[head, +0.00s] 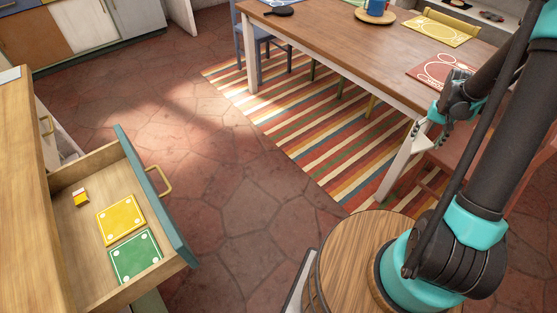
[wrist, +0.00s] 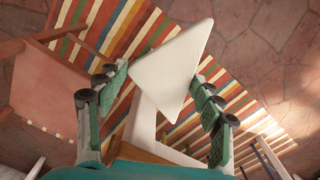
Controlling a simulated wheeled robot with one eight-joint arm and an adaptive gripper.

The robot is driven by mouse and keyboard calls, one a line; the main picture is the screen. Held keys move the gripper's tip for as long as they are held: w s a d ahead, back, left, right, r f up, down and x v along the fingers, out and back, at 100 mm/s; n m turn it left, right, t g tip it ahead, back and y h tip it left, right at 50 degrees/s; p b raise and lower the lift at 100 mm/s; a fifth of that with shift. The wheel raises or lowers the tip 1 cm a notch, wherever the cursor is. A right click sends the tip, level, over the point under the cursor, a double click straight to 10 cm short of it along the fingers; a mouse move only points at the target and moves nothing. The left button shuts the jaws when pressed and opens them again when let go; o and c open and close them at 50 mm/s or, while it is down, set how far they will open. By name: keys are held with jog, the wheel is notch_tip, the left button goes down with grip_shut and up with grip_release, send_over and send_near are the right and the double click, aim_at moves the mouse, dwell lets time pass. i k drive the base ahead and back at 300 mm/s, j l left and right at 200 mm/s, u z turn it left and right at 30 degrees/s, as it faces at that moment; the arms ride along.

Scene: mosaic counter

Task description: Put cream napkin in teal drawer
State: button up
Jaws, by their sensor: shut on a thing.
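The cream napkin (wrist: 172,68) shows in the wrist view as a pale, pointed flat piece between the two finger pads of my gripper (wrist: 158,82). My gripper is shut on it and holds it above the floor and striped rug. In the head view my gripper (head: 420,132) is at the right, beside the table's near corner; I cannot clearly tell the napkin from the white table leg there. The teal drawer (head: 153,193) is at the left, pulled open, far from my gripper. Inside lie a yellow square (head: 121,219), a green square (head: 136,257) and a small yellow-and-red item (head: 81,197).
A wooden table (head: 335,38) with placemats stands at the back right over a striped rug (head: 290,115). A reddish chair (head: 475,170) is near my arm. A wooden counter (head: 22,180) is above the drawer. The stone floor (head: 235,185) between drawer and rug is clear.

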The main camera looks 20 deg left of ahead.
aim_at(109, 186)
jog(key=i+j+u, duration=0.15)
jog(key=u, duration=0.3)
jog(key=i+j+u, duration=0.1)
jog(key=i+u, duration=0.15)
jog(key=u, duration=0.2)
jog(key=i+u, duration=0.25)
jog(key=u, duration=0.2)
jog(key=i+u, duration=0.2)
jog(key=u, duration=0.25)
jog(key=i+l+u, duration=0.15)
jog(key=u, duration=0.3)
jog(key=i+l+u, duration=0.25)
jog(key=u, duration=0.2)
